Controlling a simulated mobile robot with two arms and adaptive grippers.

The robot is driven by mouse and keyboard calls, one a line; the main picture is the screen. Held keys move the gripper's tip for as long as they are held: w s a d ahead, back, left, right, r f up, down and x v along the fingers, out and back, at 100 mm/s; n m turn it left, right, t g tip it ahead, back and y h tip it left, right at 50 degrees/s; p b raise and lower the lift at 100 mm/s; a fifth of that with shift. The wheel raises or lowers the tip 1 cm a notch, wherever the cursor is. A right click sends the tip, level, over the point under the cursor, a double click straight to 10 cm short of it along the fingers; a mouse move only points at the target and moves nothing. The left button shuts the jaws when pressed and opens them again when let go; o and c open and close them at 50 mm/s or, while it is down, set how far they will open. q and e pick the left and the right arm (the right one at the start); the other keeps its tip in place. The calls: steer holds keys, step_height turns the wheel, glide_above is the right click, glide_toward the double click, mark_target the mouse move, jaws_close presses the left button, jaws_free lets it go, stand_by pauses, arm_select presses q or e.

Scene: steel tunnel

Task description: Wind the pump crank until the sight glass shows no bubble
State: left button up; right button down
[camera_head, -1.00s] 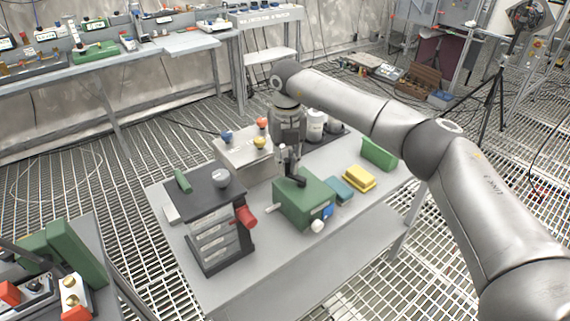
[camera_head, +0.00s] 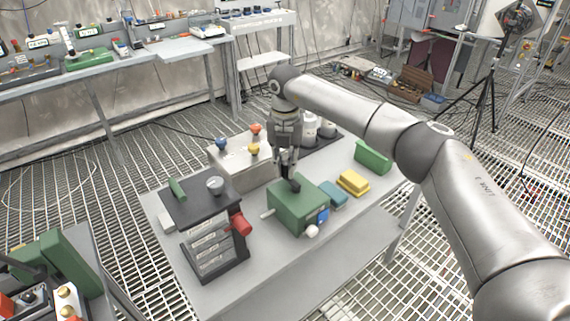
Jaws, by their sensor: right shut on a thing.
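The green pump box (camera_head: 297,209) stands on the grey table, with a dark crank (camera_head: 292,186) on its top. My right gripper (camera_head: 286,174) reaches down from above and is shut on the crank's handle; its fingers hide part of the crank. The box's front right side carries a small blue window-like part (camera_head: 323,215), perhaps the sight glass, and a white knob (camera_head: 312,231). It is too small to tell whether a bubble shows. My left gripper is out of view.
A dark rack with a red handle (camera_head: 240,223) stands left of the pump. A beige box (camera_head: 240,165) with coloured knobs is behind. A teal block (camera_head: 333,194), yellow block (camera_head: 352,182) and green block (camera_head: 372,157) lie to the right. The table's front (camera_head: 290,265) is clear.

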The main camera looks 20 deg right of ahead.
mark_target(286, 162)
steer(key=c, duration=1.3)
jaws_free()
step_height(286, 162, up, 12)
